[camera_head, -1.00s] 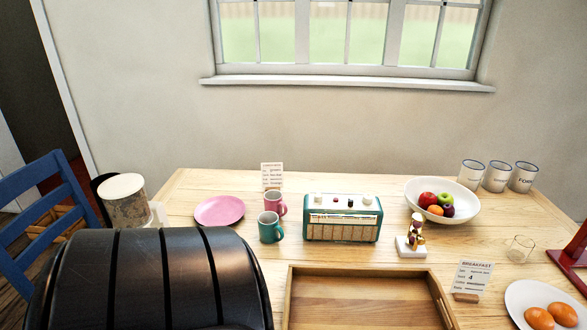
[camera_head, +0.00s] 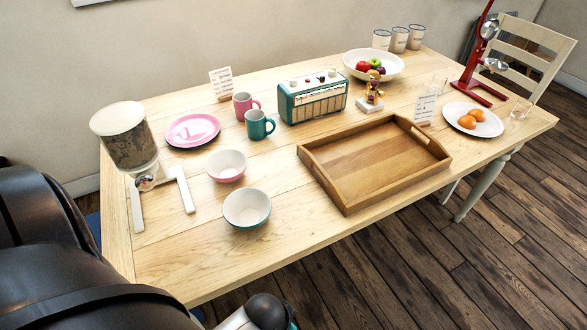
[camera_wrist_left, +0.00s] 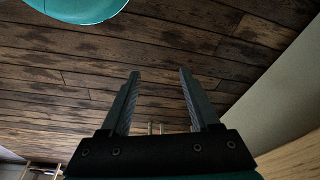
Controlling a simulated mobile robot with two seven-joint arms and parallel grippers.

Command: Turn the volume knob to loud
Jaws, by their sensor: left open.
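A teal and cream radio (camera_head: 313,97) stands upright at the back middle of the table in the head view. Behind the fingers is dark wooden floor, well away from the radio. My right gripper is not in view.
Mugs (camera_head: 259,124) stand left of the radio, and a figurine (camera_head: 373,88) stands right of it. A wooden tray (camera_head: 326,187) lies in front. Bowls (camera_head: 246,207), a cereal dispenser (camera_head: 124,137) and a pink plate (camera_head: 192,130) fill the left side. The front left edge is bare.

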